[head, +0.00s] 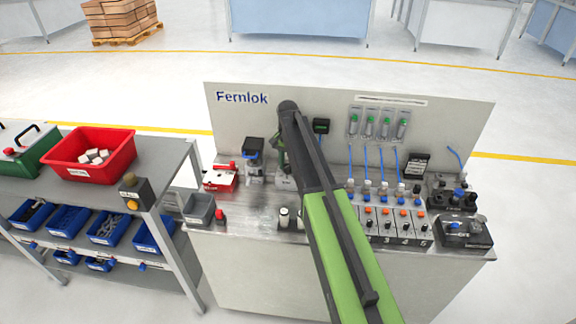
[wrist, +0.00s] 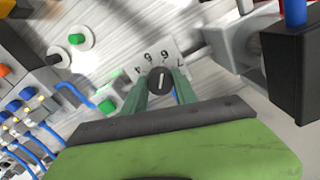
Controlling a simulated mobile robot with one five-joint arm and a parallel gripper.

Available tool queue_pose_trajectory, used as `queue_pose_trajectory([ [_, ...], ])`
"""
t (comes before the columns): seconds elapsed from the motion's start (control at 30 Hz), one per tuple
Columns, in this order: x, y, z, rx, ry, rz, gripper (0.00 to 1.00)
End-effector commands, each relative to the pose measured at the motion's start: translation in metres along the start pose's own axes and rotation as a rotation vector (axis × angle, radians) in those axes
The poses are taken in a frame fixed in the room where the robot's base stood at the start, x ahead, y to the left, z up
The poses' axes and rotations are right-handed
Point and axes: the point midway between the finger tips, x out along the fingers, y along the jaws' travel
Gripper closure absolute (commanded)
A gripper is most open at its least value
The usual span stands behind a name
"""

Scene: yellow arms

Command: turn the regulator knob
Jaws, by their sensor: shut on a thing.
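The regulator knob (wrist: 159,81) is a small round black knob with a white pointer line, in the middle of the wrist view. It stands at a pale dial plate (wrist: 168,57) printed with numbers including 4, 5, 6 and 7. My gripper (wrist: 160,88) is shut on the knob, with one green finger on each side of it. In the head view my green and black arm reaches over the bench to the back panel, and my gripper (head: 283,160) is small there. The arm hides the knob in that view.
A black box (wrist: 296,75) and a grey fitting stand close right of my gripper in the wrist view. In the head view, a red device (head: 221,178) stands left of my arm. Valves with blue tubes (head: 383,190) and a numbered switch block (head: 395,226) stand right.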

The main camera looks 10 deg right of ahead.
Motion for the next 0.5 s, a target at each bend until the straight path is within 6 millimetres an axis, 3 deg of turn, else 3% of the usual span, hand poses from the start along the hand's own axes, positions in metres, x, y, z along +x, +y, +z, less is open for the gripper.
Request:
queue_pose_trajectory([
  [0.5,0.0004,0.0014,-0.0006,-0.331,0.001,0.001,1.00],
])
